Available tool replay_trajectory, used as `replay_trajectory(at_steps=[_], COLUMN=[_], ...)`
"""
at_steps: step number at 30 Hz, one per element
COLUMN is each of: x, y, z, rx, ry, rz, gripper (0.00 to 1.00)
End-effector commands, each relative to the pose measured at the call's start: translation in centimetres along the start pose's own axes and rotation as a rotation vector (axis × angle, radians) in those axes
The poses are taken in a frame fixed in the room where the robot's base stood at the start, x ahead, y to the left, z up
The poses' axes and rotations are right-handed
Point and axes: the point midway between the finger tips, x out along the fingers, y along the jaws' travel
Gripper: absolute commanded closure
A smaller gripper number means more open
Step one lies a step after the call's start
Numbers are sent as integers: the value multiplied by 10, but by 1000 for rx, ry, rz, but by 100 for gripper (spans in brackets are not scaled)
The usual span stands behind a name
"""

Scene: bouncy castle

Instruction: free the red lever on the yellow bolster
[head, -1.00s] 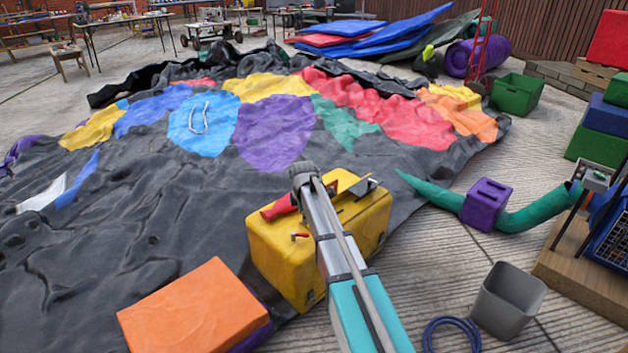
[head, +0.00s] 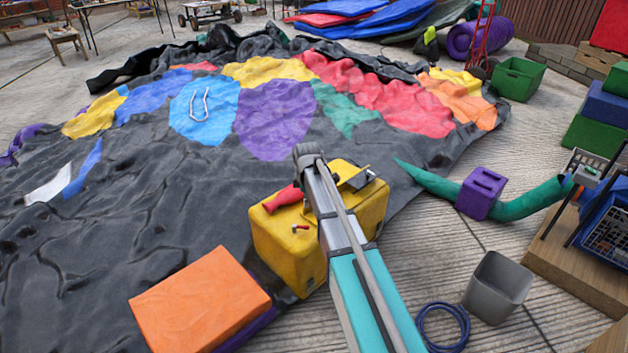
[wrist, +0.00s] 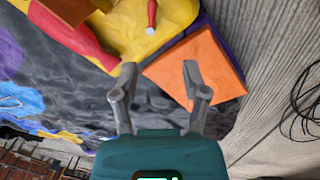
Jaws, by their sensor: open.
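The yellow bolster (head: 290,255) sits at the edge of the deflated castle, partly hidden behind my arm. A small red lever (head: 298,228) with a pale end is on its near side. The lever also shows at the top of the wrist view (wrist: 152,14), against the yellow bolster (wrist: 185,15). A larger red piece (head: 283,199) lies on the bolster's top, and a grey metal part (head: 357,179) is at its right. My gripper (wrist: 160,70) is open and empty, apart from the lever. In the head view its fingers are hidden.
An orange-topped block (head: 200,300) lies left of the bolster; it shows beyond my fingers in the wrist view (wrist: 205,65). A grey bin (head: 498,287) and blue hose coil (head: 443,327) stand to the right. A purple block (head: 481,193) sits on a green tube (head: 535,202).

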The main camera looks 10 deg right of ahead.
Motion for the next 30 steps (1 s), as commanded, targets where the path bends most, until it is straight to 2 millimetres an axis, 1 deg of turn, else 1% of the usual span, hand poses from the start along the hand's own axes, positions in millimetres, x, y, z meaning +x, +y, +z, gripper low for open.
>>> replay_trajectory(at_steps=[1,30], x=[-9,-95], y=[-3,-48], z=[1,15], rx=[14,312], ry=[0,-5], rz=[-2,-37], gripper=[42,42])
